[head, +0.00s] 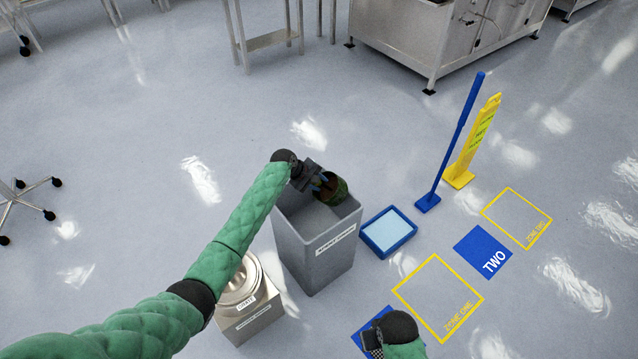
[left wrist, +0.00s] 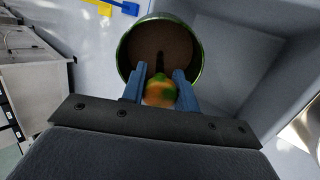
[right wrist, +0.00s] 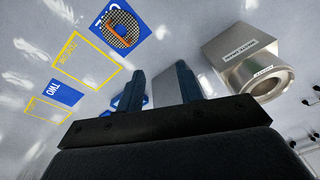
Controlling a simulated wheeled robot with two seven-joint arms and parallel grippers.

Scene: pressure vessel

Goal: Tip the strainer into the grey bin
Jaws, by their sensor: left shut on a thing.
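The strainer (head: 339,191) is a round, green-rimmed vessel with a dark brown inside. My left gripper (head: 319,184) is shut on its orange-and-green grip (left wrist: 160,92) and holds it over the far right part of the grey bin's mouth. In the left wrist view the strainer's round opening (left wrist: 158,50) faces the camera, with brown inside; I cannot tell if this is loose material. The grey bin (head: 318,258) stands open and upright, with a white label. My right gripper (right wrist: 164,88) is open and empty; in the head view its fingers are hidden.
A steel canister (head: 240,290) stands left of the bin. A blue tray (head: 388,232) lies right of it. A round mesh piece with an orange handle (right wrist: 118,32) lies on a blue floor square. A blue pole (head: 452,140) and yellow sign (head: 472,145) stand farther right.

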